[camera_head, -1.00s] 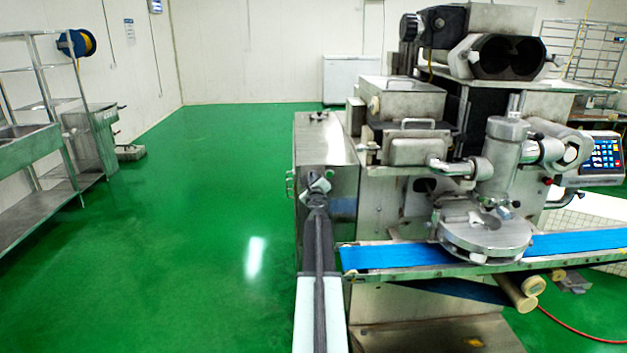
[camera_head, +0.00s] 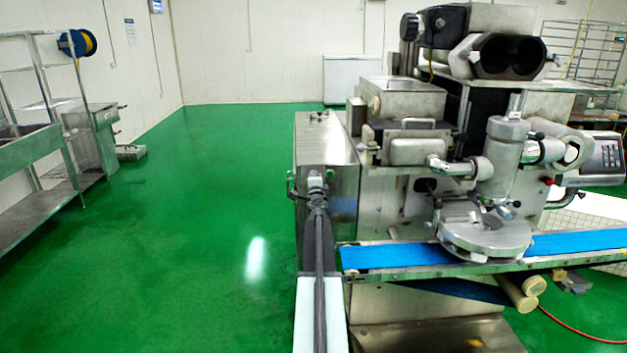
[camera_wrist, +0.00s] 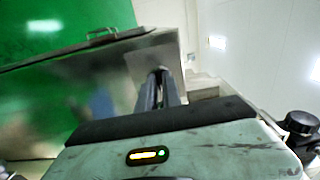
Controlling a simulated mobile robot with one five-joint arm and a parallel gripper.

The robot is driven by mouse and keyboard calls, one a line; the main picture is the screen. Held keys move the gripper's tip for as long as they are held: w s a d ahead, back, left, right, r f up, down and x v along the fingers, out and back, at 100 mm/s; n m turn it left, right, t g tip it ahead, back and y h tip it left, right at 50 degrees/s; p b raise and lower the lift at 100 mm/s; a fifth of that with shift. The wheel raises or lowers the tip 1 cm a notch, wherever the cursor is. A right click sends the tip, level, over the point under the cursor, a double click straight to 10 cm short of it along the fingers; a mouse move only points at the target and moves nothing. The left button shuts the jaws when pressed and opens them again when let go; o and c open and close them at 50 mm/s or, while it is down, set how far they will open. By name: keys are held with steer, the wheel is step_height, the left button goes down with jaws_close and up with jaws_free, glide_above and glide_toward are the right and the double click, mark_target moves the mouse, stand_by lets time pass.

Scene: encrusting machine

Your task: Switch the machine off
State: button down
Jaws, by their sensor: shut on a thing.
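The encrusting machine (camera_head: 390,215) is a steel machine standing at the right, and its control panel (camera_head: 603,158) has a dark grey screen. A steel cabinet (camera_head: 340,150) forms its left side; it also shows in the wrist view (camera_wrist: 95,85). My gripper (camera_head: 315,180) is at the cabinet's near face. In the wrist view its fingers (camera_wrist: 158,88) point at the cabinet and are shut on a small part there, likely the switch. The fingers hide this part, so I cannot see its shape or position.
A blue conveyor belt (camera_head: 395,257) extends right of my arm, under the round steel outlet (camera_head: 487,235). A steel shelf and sink unit (camera_head: 40,190) stands at the far left. The green floor (camera_head: 190,230) between is clear.

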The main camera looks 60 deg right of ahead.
steer(key=shift+n, duration=3.8)
steer(key=c, duration=1.5)
jaws_free()
steer(key=v, duration=0.8)
steer(key=shift+f, duration=0.1)
